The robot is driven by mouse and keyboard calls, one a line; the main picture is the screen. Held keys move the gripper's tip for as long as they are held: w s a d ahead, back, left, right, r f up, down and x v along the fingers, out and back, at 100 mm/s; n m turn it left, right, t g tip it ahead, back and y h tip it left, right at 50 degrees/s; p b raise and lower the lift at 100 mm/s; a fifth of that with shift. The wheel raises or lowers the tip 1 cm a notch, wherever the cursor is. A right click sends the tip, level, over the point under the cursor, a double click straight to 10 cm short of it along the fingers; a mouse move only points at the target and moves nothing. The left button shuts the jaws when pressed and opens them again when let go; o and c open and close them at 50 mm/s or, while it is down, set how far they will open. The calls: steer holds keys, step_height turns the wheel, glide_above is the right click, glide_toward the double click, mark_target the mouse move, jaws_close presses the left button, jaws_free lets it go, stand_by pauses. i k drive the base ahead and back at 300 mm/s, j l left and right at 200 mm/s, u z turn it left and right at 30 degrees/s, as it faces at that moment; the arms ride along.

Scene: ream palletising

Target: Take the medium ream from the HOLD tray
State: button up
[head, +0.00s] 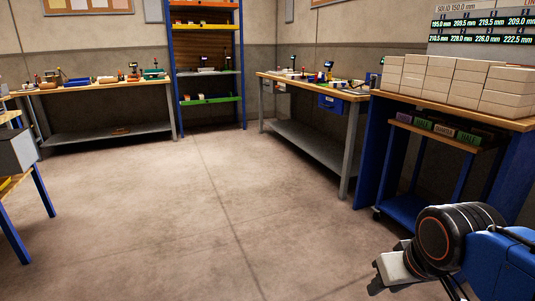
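Several stacks of pale cream reams (452,80) stand side by side on the wooden-topped blue bench (520,123) at the right. I cannot tell which ream is the medium one. Under that bench top, a shelf carries dark trays with small labels (444,130), too small to read surely; I cannot make out a HOLD tray. My gripper (385,272) is at the lower right, low in front of the bench and well apart from the reams. A pale block-like part shows between its dark fingers; I cannot tell whether it is a held thing or the gripper itself.
A display board (482,25) with mm readings hangs above the reams. A workbench with tools (315,83) stands left of the ream bench. Another workbench (100,90) and a tall blue shelf rack (207,70) line the back. The middle floor (190,210) is clear.

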mark_target(332, 85)
steer(key=i, duration=3.55)
